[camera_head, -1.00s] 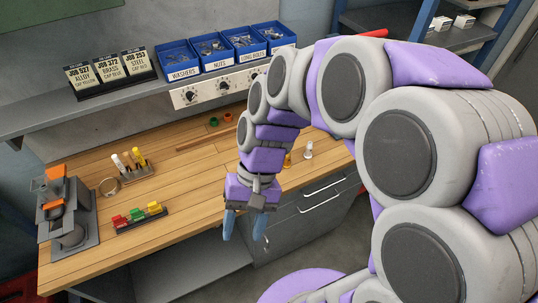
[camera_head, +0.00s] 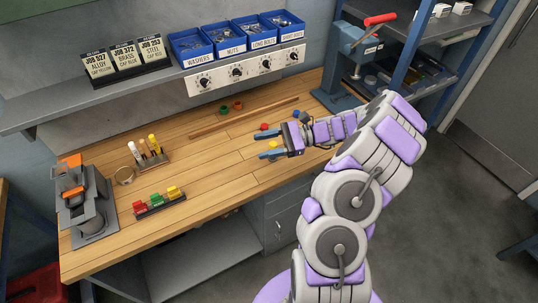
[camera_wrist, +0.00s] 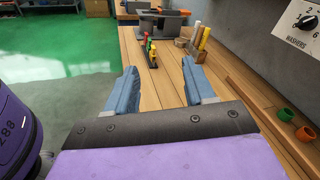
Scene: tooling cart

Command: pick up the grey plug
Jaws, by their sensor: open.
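I cannot make out a grey plug for certain in either current view; my arm covers part of the bench's right side. My gripper (camera_head: 262,145) is open and empty, low over the right part of the wooden bench, with its blue fingers pointing left. A small yellow piece (camera_head: 272,144) shows by the fingers, a red piece (camera_head: 264,127) lies just behind them, and a blue piece (camera_head: 297,115) shows behind the wrist. In the wrist view, only bare bench shows between the spread fingers (camera_wrist: 160,82).
A rack of white and yellow-capped pegs (camera_head: 150,156) and a holder with red, green and yellow blocks (camera_head: 160,203) stand at left. A grey-orange fixture (camera_head: 88,205) is at the far left. The middle bench is clear.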

